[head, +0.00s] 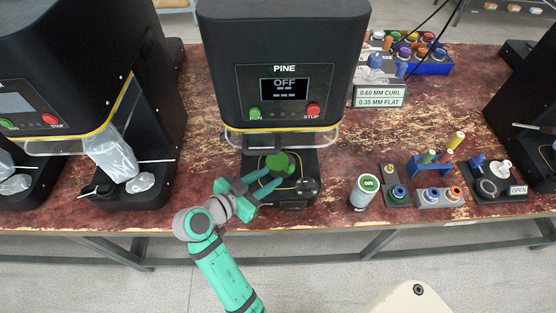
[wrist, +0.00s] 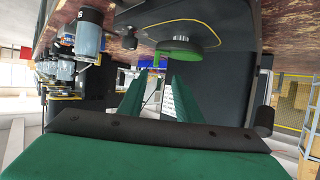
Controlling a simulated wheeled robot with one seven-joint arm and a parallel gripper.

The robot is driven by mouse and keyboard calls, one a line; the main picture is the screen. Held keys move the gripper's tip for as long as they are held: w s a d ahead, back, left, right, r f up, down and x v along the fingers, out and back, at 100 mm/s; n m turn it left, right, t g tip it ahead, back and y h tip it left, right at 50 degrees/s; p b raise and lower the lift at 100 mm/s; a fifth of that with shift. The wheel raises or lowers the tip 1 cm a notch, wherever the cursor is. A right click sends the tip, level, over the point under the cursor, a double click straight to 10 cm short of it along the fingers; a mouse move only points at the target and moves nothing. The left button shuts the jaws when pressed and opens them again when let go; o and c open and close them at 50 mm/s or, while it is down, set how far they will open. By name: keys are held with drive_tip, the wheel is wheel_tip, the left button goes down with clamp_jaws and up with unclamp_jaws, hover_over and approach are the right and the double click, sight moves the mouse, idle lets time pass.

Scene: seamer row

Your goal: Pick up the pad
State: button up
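The pad appears to be the green round piece (head: 279,163) on the black base of the PINE machine, under its head. In the wrist view the green piece (wrist: 180,50) shows as a disc with a narrower green part reaching toward the gap between my fingers. My gripper (head: 272,178) is open, with two teal fingers just in front and to the left of the green piece. In the wrist view my fingers (wrist: 158,75) stand apart with a clear gap. I cannot tell whether they touch the green piece.
The PINE machine (head: 284,60) stands over the base, its display reading OFF, with a clear guard above my fingers. A labelled can (head: 364,192) and fixtures with coloured parts (head: 438,195) stand to the right. Another machine (head: 60,70) is at left. Bare bench (head: 340,150) lies between.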

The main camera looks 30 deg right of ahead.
sight(289, 168)
drive_tip(key=x, duration=0.2)
drive_tip(key=s+x, duration=0.1)
drive_tip(key=x, duration=0.2)
drive_tip(key=shift+d+r, duration=0.1)
drive_tip(key=shift+d, duration=0.05)
drive_tip(key=shift+x, duration=2.9)
clamp_jaws()
